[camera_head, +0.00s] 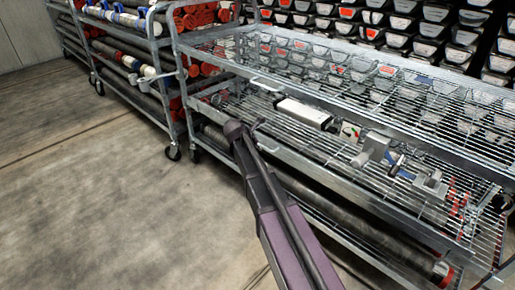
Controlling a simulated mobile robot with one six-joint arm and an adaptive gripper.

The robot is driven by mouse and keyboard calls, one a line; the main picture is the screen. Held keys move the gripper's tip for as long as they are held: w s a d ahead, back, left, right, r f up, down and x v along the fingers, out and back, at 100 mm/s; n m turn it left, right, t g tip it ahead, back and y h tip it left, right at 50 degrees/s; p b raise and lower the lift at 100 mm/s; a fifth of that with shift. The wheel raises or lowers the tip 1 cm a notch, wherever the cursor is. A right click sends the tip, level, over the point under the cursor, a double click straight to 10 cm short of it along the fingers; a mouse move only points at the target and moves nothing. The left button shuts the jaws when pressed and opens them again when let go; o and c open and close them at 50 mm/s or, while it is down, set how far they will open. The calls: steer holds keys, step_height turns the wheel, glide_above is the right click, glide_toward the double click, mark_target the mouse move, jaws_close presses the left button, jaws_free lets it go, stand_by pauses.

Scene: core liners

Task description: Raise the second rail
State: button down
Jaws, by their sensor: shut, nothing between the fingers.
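A grey metal cart stands at the right, with wire-mesh shelves one above another. Its upper front rail (330,107) runs from the left post down to the right. A second front rail (345,178) runs lower, along the edge of the shelf below. I cannot tell from this view whether either rail is latched or loose. My arm (275,215) rises from the bottom edge, and its dark rounded end covers part of the lower rail at the left. I cannot make out my gripper's fingers, nor whether my arm touches the rail.
A white-and-black device (303,112) and grey clamp-like tools (374,148) lie on the mesh. Dark core tubes (400,258) lie lower down. A second cart (130,70) with tubes stands at the left. Stacked bins (400,45) fill the back. The concrete floor (90,200) is clear at the left.

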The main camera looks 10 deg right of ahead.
steer(key=shift+d+f, duration=0.1)
steer(key=shift+f+b, duration=1.95)
steer(key=shift+b, duration=0.2)
steer(key=p+v, duration=0.8)
steer(key=v, duration=0.2)
steer(key=shift+s+a, duration=0.3)
steer(key=shift+a, duration=0.1)
steer(key=shift+r, duration=0.1)
